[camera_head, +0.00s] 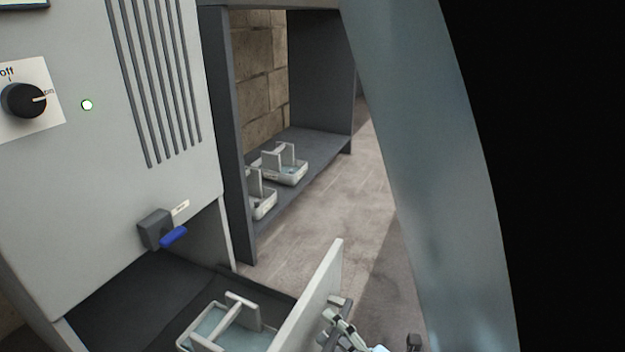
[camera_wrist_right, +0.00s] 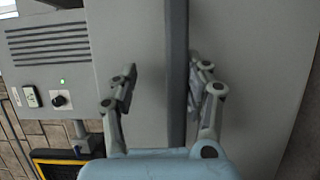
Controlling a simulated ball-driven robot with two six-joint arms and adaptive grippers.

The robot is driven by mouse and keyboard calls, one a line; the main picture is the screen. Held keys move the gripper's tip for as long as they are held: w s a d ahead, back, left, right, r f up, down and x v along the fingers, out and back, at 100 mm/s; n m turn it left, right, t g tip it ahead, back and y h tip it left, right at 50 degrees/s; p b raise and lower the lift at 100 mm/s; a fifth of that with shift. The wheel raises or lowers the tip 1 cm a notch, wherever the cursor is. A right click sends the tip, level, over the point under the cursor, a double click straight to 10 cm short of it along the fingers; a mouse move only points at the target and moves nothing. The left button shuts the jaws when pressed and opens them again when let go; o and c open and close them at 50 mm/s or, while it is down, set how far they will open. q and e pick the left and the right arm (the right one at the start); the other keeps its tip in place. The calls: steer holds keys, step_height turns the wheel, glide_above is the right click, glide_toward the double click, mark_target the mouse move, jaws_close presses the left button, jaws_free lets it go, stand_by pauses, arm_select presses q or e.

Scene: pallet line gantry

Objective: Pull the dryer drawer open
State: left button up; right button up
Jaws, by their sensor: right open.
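The dryer (camera_head: 90,200) is a pale grey cabinet at the left of the head view. Its drawer (camera_head: 312,290) stands out from the cabinet, showing a dark floor and a white tray (camera_head: 252,312) with an upright handle inside. The drawer's grey bar handle (camera_head: 343,302) is on the outer face of the front panel; it runs upright through the wrist view (camera_wrist_right: 177,70). My right gripper (camera_head: 340,326) is at this handle, low in the head view. In the wrist view its fingers (camera_wrist_right: 164,78) are apart, one either side of the bar. My left gripper is not in view.
A black knob (camera_head: 24,100), a lit green lamp (camera_head: 87,105) and a blue lever (camera_head: 174,237) are on the dryer front. A dark shelf (camera_head: 320,150) with two white trays stands behind. Bare floor (camera_head: 320,220) lies between. My own arm covers the right side.

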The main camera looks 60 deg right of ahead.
steer(key=o, duration=0.7)
steer(key=r, duration=0.8)
steer(key=shift+w+d+r, duration=0.1)
steer(key=shift+w, duration=0.1)
steer(key=shift+r, duration=0.35)
steer(key=shift+g+y, duration=0.6)
steer(key=shift+g, duration=0.3)
steer(key=f, duration=0.3)
steer(key=a+f, duration=0.1)
steer(key=shift+s+f, duration=0.15)
steer(key=shift+s, duration=0.2)
steer(key=shift+c, duration=0.2)
steer(key=shift+f+p+v, duration=0.1)
steer(key=shift+p+v, duration=0.05)
steer(key=shift+v, duration=0.5)
steer(key=shift+f+p+v, duration=0.15)
steer(key=shift+v, duration=0.55)
steer(key=shift+s+a, duration=0.2)
steer(key=shift+s, duration=0.15)
steer(key=c, duration=0.6)
steer(key=shift+s+a, duration=0.1)
steer(key=shift+s, duration=0.3)
steer(key=shift+c, duration=0.3)
steer(key=f+v, duration=0.1)
steer(key=v, duration=0.7)
steer(key=shift+s+a+f, duration=0.15)
steer(key=shift+s+f, duration=0.25)
steer(key=shift+s, duration=0.1)
